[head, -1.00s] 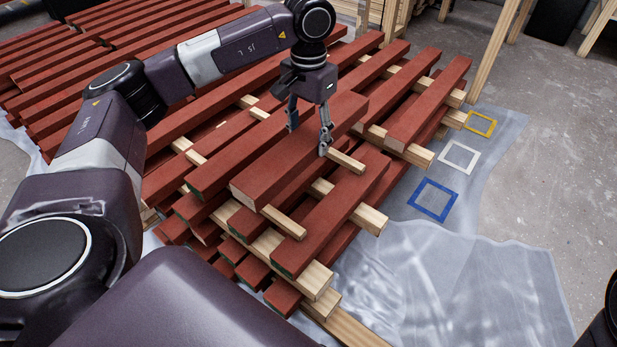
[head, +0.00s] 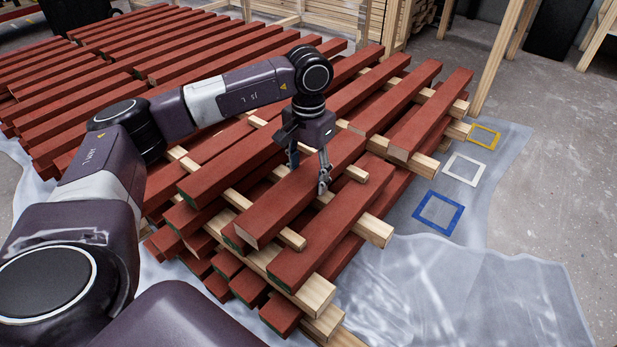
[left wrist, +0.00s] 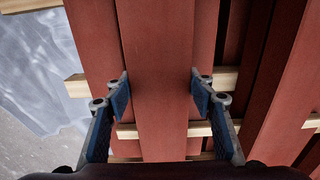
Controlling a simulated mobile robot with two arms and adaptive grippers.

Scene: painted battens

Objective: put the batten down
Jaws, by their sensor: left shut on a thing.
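My left gripper (head: 308,172) points down over the stack and is shut on a red-brown batten (head: 285,199). In the left wrist view its two blue-padded fingers (left wrist: 160,95) stand on either side of this batten (left wrist: 155,50). The batten lies lengthwise with its neighbours, over pale spacer sticks (head: 290,236), very low at the top layer. I cannot tell whether it touches the sticks. A neighbouring batten (head: 325,230) lies to its right and another (head: 215,183) to its left. My right gripper is not in view.
More red-brown battens (head: 160,60) lie in rows at the back left. Blue (head: 438,229), white (head: 465,176) and yellow (head: 484,147) square outlines mark the plastic sheet (head: 450,290) on the right. Timber posts (head: 490,65) stand at the back right.

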